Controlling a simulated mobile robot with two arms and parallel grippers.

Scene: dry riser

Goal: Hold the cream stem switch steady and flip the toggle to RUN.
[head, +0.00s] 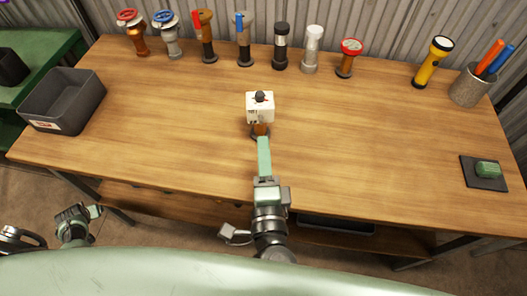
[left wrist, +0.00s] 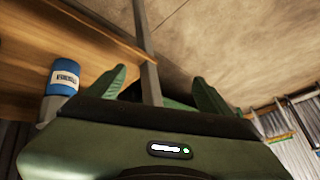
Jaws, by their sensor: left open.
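The cream switch (head: 260,113) is a box with a dark round toggle knob (head: 260,96) on top, on a short brown stem (head: 260,130), upright mid-table. Small marks on its front are too small to read. My right gripper (head: 263,142) reaches in from the front, its green finger end at the stem just below the box. Only one finger outline shows, so its grip on the stem cannot be told. My left gripper (head: 92,212) is low at the left, off the table's front edge. In the left wrist view its two green fingers (left wrist: 162,88) are apart and empty.
Several valves and torches line the back, including a red-wheeled valve (head: 131,32) and a yellow torch (head: 432,63). A grey bin (head: 62,100) stands left, a pen cup (head: 472,85) and dark pad (head: 497,182) right. The table around the switch is clear.

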